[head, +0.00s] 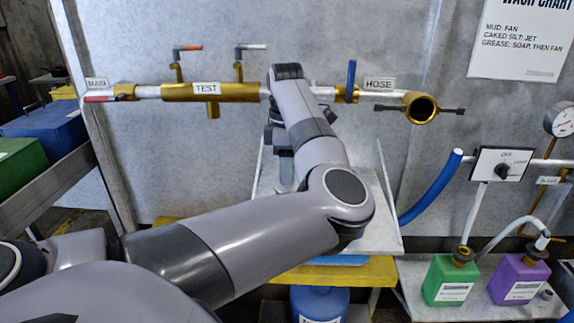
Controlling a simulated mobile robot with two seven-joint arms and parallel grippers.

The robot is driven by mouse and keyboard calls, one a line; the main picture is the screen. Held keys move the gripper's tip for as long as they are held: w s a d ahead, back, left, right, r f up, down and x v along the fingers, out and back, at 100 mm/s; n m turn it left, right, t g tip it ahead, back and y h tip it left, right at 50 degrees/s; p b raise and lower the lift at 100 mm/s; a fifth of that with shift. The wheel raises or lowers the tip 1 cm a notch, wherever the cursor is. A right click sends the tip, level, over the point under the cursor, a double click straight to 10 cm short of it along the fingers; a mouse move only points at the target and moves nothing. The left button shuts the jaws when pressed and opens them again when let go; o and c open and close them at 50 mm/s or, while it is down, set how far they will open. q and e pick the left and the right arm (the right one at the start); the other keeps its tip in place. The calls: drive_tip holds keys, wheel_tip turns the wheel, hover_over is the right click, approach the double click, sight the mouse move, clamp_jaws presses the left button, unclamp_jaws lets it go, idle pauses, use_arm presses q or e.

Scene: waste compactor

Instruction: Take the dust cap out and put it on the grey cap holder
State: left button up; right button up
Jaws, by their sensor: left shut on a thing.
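The brass hose outlet (421,107) at the right end of the pipe shows a dark round opening, with a dark lever out to each side. No cap shows clearly on it. My left gripper (279,146) is over the back left of a light grey tray (378,232), mostly hidden behind my own wrist. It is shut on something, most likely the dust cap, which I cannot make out. A small grey upright piece (286,170) stands just below the gripper; it may be the grey cap holder, partly hidden. My right gripper is not in view.
A brass pipe labelled TEST (207,92) and a blue-handled valve (351,80) run along the wall behind. A blue hose (432,188) hangs right of the tray. Green (450,281) and purple (518,280) bottles stand at the lower right.

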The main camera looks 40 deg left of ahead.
use_arm(q)
drive_tip(key=shift+f+b, duration=0.35)
drive_tip(key=shift+f, duration=2.1)
drive_tip(key=shift+p, duration=0.5)
drive_tip(key=shift+f, duration=2.05)
drive_tip(key=o, duration=1.4)
drive_tip(key=shift+r, duration=3.5)
